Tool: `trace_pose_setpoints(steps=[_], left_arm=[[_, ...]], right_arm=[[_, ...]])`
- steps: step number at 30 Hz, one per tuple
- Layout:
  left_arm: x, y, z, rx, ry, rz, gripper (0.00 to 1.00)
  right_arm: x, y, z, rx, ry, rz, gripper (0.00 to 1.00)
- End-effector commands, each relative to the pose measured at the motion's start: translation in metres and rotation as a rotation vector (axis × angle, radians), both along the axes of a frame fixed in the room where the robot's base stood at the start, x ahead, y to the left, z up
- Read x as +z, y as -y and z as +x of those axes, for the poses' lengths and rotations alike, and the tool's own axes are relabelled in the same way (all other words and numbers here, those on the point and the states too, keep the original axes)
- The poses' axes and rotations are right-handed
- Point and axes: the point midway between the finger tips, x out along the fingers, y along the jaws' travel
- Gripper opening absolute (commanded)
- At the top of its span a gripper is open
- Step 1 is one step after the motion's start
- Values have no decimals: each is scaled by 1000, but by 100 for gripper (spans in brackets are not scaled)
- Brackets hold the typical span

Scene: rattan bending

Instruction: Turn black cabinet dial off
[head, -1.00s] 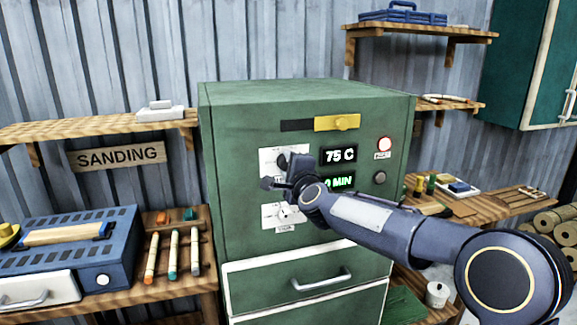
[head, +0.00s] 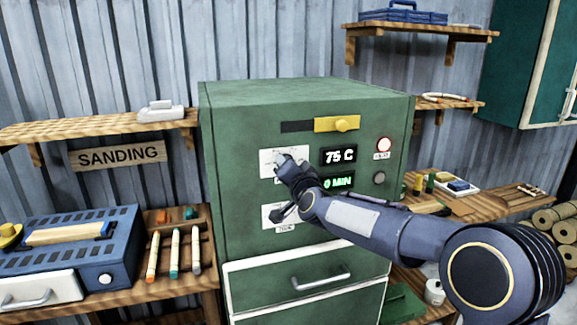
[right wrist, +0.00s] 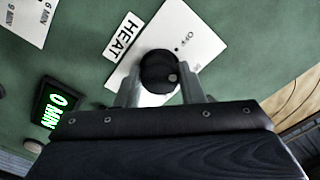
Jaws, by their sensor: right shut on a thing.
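A black round dial (right wrist: 159,70) sits on a white plate marked OFF, with a HEAT label, on the front of the green cabinet (head: 240,215). My right gripper (right wrist: 160,84) is shut on this dial, with one finger on each side of it in the right wrist view. In the head view my right gripper (head: 280,160) is at the upper white plate (head: 268,160) and mostly hides the dial. The temperature display (head: 340,155) reads 75 C and the time display (head: 339,183) reads 0 MIN. My left gripper is not in view.
Shelves and benches with tools stand on both sides.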

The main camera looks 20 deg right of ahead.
Motion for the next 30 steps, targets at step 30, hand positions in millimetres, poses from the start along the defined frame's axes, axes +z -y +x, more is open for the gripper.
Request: trace_pose_setpoints(steps=[30], left_arm=[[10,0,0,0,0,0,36]], right_arm=[[-3,-1,0,4,13,-552,12]])
